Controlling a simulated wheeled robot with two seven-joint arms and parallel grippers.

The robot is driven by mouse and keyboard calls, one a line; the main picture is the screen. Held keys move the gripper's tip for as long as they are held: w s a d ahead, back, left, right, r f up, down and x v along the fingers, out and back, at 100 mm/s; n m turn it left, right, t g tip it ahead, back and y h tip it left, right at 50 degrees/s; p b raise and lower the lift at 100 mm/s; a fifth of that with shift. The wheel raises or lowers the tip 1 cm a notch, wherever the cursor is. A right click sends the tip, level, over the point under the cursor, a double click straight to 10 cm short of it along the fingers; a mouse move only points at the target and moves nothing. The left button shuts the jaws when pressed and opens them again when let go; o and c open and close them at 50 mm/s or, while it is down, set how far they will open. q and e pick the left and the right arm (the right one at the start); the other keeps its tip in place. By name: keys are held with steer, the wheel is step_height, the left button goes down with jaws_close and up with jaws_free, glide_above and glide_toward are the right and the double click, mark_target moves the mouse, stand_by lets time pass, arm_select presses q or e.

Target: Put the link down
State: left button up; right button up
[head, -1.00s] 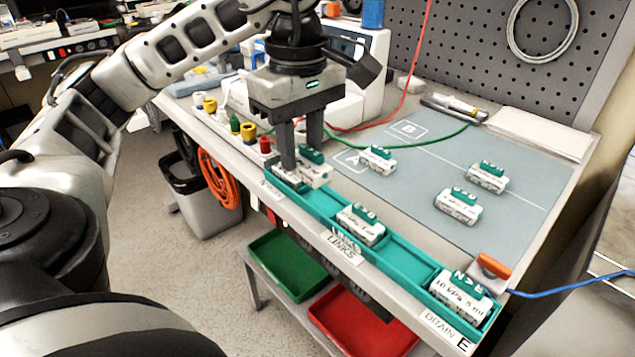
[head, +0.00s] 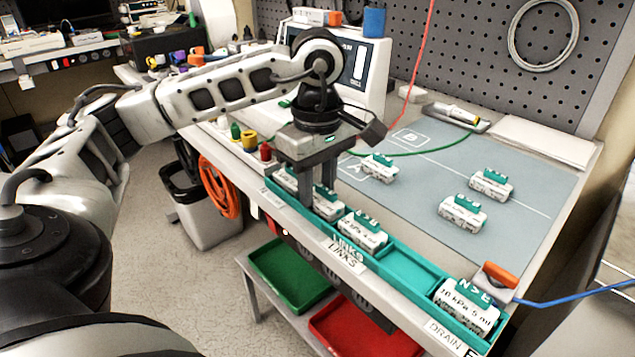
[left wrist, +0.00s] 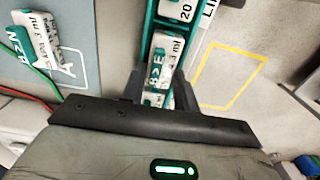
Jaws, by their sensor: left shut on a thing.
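My left gripper (head: 316,195) is shut on a white link with a teal top (head: 327,207). It holds the link upright, low in the teal trough (head: 408,270) marked LINKS, between two other links. One link (head: 287,180) is at the trough's left end, partly behind the fingers. The other (head: 362,232) is just right of the held one. In the left wrist view the held link (left wrist: 164,58) shows between the fingers, along the trough. I cannot tell whether it rests on the trough floor. My right gripper is out of view.
Several links, one of them here (head: 462,212), lie on the grey mat (head: 415,215) behind the trough. Another link (head: 468,300) sits at the DRAIN end. Green (head: 290,275) and red (head: 365,325) trays are below. A pump (head: 350,75) stands behind my arm.

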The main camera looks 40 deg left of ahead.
mark_target(317, 195)
arm_select(q)
steer(key=shift+f, duration=0.25)
steer(key=o, duration=1)
steer(key=shift+r, duration=0.1)
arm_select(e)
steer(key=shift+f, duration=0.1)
arm_select(q)
steer(key=shift+r, duration=0.45)
step_height(317, 195, up, 12)
steer(key=p, duration=0.4)
steer(key=shift+f, duration=0.2)
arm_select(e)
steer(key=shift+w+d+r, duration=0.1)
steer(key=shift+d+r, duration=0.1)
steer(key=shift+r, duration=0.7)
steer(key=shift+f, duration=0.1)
